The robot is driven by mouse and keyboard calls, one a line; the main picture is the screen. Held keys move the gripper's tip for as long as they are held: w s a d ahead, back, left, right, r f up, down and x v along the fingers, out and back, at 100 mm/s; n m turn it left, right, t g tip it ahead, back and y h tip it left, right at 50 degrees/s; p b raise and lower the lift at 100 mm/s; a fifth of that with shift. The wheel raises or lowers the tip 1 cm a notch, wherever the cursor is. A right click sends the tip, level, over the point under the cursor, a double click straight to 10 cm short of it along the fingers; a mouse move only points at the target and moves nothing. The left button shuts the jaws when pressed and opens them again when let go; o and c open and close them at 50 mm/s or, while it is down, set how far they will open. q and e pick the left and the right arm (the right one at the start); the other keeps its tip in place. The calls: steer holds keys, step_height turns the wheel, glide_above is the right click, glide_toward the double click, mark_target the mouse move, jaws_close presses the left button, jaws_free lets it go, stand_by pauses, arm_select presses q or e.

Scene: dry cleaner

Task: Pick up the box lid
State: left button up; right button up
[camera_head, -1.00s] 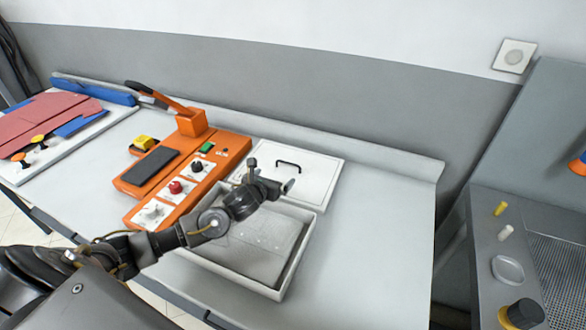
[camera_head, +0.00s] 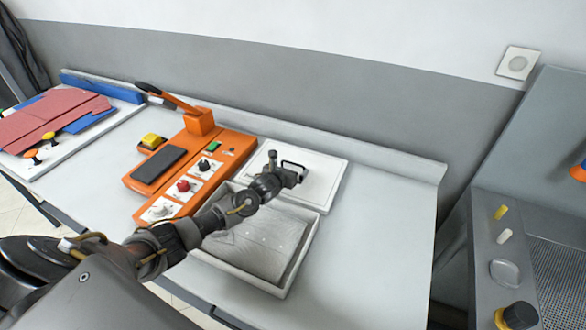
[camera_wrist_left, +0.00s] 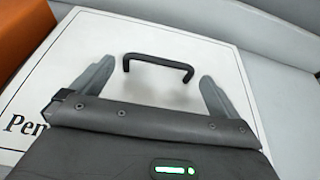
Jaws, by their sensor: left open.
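The box lid (camera_head: 325,176) is a flat white panel with a black arched handle (camera_head: 296,166). It lies on the table behind the open white box (camera_head: 302,262), which holds a grey sheet-like content. In the left wrist view the lid (camera_wrist_left: 150,40) shows partly covered dark lettering, and its handle (camera_wrist_left: 158,62) stands between the two fingers, toward their tips. My left gripper (camera_head: 298,172) is over the lid at the handle, open and not closed on it; its fingers (camera_wrist_left: 155,75) are spread to either side of the handle. Contact with the lid cannot be told. My right gripper is not in view.
An orange machine (camera_head: 180,172) with knobs and a lever stands left of the box and lid. Farther left is a white board (camera_head: 50,160) with red and blue pieces. The table (camera_head: 385,235) is clear on the right. A grey console (camera_head: 482,235) stands beyond.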

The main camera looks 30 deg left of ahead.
arm_select(q)
steer(key=shift+x, duration=0.9)
steer(key=c, duration=0.7)
steer(key=shift+r, duration=0.1)
steer(key=shift+c, duration=0.2)
